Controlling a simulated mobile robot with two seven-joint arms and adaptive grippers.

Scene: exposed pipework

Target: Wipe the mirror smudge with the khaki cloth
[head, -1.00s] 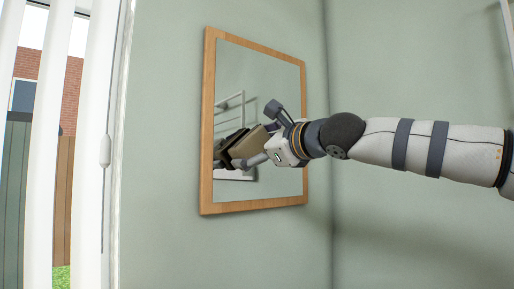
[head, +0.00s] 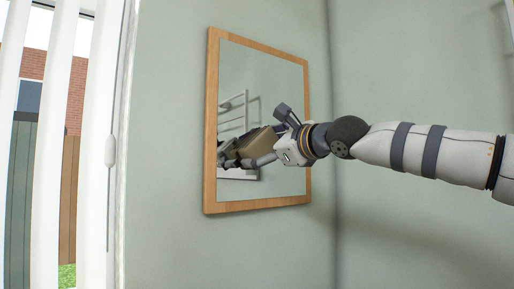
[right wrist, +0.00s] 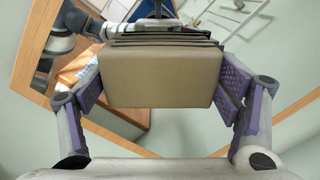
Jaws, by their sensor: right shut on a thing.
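The mirror (head: 285,80) hangs on the green wall in a wooden frame (head: 212,120). My right gripper (head: 258,148) is in front of the mirror's lower middle, shut on the khaki cloth (head: 255,141). In the right wrist view the khaki cloth (right wrist: 160,80) looks like a folded block between the two purple-padded fingers (right wrist: 163,90). The cloth is at or close to the glass; I cannot tell whether it touches. Its reflection shows beside it. I cannot make out the smudge. My left gripper is not in view.
A window with white vertical blinds (head: 92,130) is at the left. The wall corner lies just right of the mirror. A white rack (head: 232,115) shows as a reflection in the glass. The wall below the mirror is clear.

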